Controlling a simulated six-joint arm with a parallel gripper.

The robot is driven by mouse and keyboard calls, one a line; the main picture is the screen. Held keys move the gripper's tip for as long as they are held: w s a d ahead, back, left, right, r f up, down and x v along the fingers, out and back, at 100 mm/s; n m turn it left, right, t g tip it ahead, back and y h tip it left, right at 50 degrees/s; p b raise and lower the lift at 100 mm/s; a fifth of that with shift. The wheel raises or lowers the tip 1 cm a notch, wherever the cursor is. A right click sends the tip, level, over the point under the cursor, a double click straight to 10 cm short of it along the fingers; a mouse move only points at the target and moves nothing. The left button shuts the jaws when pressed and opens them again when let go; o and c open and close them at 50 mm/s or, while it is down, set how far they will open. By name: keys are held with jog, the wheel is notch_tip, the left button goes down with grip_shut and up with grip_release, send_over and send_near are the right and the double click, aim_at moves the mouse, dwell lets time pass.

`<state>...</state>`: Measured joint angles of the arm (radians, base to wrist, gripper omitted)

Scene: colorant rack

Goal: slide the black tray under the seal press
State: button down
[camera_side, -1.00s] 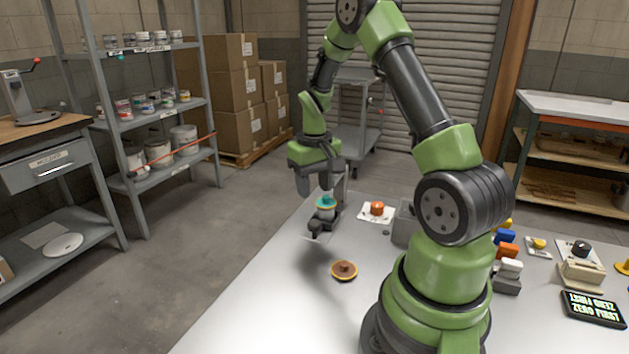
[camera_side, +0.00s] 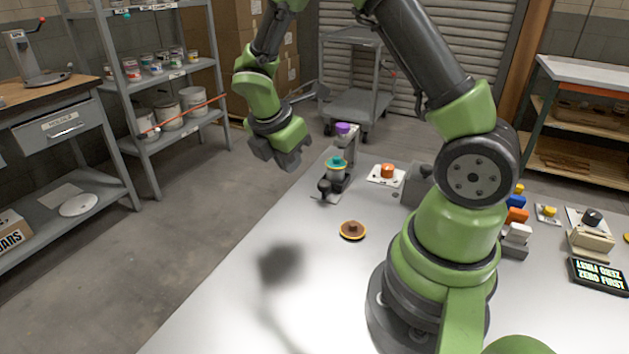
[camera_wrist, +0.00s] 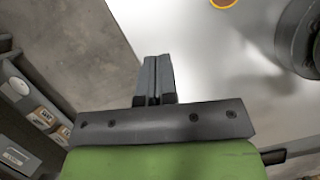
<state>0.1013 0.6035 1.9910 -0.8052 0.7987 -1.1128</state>
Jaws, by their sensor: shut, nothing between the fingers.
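The seal press, with a purple knob (camera_side: 343,128) on top of a grey post, stands near the table's far left edge. The black tray, with a round black handle (camera_side: 325,187) at its front, lies at the foot of the press. A small jar with a teal top and yellow ring (camera_side: 336,165) stands on it, close below and in front of the press head. I cannot tell their exact alignment. My gripper (camera_side: 283,163) is shut and empty, raised off the table's left edge and apart from the tray. The wrist view shows its fingers together (camera_wrist: 155,62).
A brown disc with a yellow rim (camera_side: 352,230) lies on the table in front of the tray. An orange knob on a white plate (camera_side: 387,172) is right of the press. Colored blocks and a display (camera_side: 598,276) are further right. The front left of the table is clear.

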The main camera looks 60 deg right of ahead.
aim_at(322, 181)
jog(key=shift+n, duration=0.5)
jog(key=x, duration=0.9)
jog(key=shift+f, duration=0.25)
jog(key=d, duration=0.3)
jog(key=shift+s+d+f, duration=0.1)
jog(key=shift+s+f, duration=0.05)
jog(key=shift+s, duration=0.05)
jog(key=shift+s+d, duration=0.1)
jog(key=shift+d, duration=0.35)
jog(key=shift+d, duration=2.05)
